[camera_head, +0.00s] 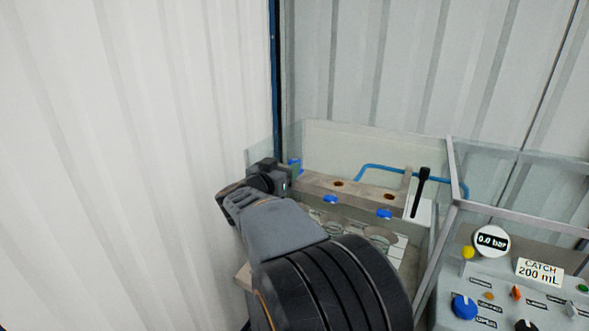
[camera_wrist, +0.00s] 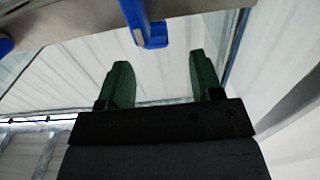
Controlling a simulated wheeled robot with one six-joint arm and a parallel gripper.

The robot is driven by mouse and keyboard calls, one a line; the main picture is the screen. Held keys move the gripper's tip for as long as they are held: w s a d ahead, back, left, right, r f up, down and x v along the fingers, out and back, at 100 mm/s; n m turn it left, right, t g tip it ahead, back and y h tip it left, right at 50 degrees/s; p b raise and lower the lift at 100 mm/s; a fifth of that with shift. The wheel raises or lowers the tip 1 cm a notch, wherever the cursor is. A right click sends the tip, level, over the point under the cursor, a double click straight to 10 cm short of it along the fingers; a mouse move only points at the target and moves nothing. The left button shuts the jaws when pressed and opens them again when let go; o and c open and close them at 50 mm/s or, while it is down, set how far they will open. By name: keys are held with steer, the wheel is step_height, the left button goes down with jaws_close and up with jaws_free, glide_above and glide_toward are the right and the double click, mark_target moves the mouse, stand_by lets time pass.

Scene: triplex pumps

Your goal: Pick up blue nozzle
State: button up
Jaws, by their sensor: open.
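A blue nozzle (camera_wrist: 143,24) hangs at the top of the wrist view, at the edge of a grey-beige block. It is just beyond my gripper (camera_wrist: 159,72), whose two green fingers are spread apart with nothing between them. The nozzle's lower end lies above the gap between the fingertips, apart from both. In the head view a small blue nozzle part (camera_head: 295,164) shows beside my gripper (camera_head: 284,178), at the block's left end. Two more blue pieces sit on the block's front face, one left (camera_head: 330,199) and one right (camera_head: 384,213).
The block (camera_head: 360,196) stands inside a clear-walled enclosure (camera_head: 450,165). A blue hose (camera_head: 400,168) and a black lever (camera_head: 420,190) are at its right. A grey control panel (camera_head: 500,290) with a 0.0 bar gauge (camera_head: 491,241) fills the lower right. A corrugated wall (camera_head: 130,150) is left.

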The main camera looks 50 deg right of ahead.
mark_target(292, 162)
steer(key=shift+p+x, duration=0.4)
steer(key=shift+x, duration=2.5)
steer(key=shift+s, duration=0.2)
steer(key=shift+c, duration=0.4)
steer(key=c, duration=0.9)
